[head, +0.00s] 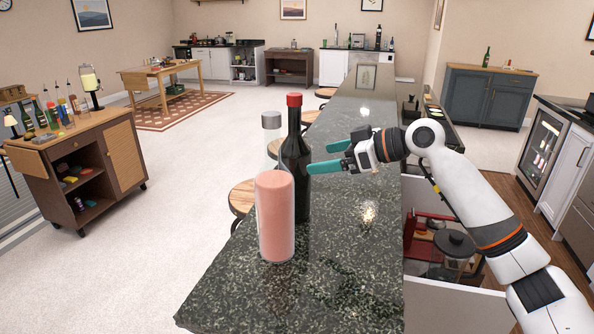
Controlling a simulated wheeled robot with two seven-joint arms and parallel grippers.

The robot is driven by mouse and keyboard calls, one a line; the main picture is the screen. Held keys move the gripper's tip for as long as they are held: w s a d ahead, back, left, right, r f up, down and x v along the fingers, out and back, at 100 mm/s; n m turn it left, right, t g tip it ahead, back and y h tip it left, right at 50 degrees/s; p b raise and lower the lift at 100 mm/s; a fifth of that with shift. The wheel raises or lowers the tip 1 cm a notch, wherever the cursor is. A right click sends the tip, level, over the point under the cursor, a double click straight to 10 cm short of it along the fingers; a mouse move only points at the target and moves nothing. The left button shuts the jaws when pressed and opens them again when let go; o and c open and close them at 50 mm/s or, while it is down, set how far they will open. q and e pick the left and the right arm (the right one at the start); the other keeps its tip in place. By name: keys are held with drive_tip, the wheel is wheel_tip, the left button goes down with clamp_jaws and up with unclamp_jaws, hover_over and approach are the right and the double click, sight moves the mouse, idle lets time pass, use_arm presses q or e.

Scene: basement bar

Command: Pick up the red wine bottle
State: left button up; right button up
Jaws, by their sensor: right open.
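A dark bottle with a red cap (295,150), which looks like the red wine bottle, stands upright on the dark stone counter (340,255). My left gripper is not in view.
Stools (241,197) stand along the counter's left side. Small items (411,104) lie on a lower surface right of the counter. A cart with bottles (92,138) stands at the left.

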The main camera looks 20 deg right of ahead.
sight(310, 159)
drive_tip(key=p+x, duration=0.1)
drive_tip(key=x, duration=0.2)
drive_tip(key=shift+w+a, duration=0.15)
drive_tip(key=shift+a, duration=0.05)
drive_tip(key=shift+w, duration=0.25)
drive_tip(key=p+x, duration=0.1)
drive_tip(key=x, duration=0.1)
drive_tip(key=r+p+x, duration=0.1)
drive_tip(key=x, duration=0.1)
drive_tip(key=shift+w+a+f+p, duration=0.2)
drive_tip(key=shift+a+p, duration=0.1)
drive_tip(key=shift+p, duration=0.1)
drive_tip(key=shift+w+a+f, duration=0.1)
drive_tip(key=shift+w+f, duration=0.1)
drive_tip(key=shift+f, duration=0.05)
drive_tip(key=shift+c, duration=0.9)
drive_tip(key=c, duration=1.5)
drive_tip(key=shift+r, duration=0.3)
drive_tip(key=shift+c, duration=1.3)
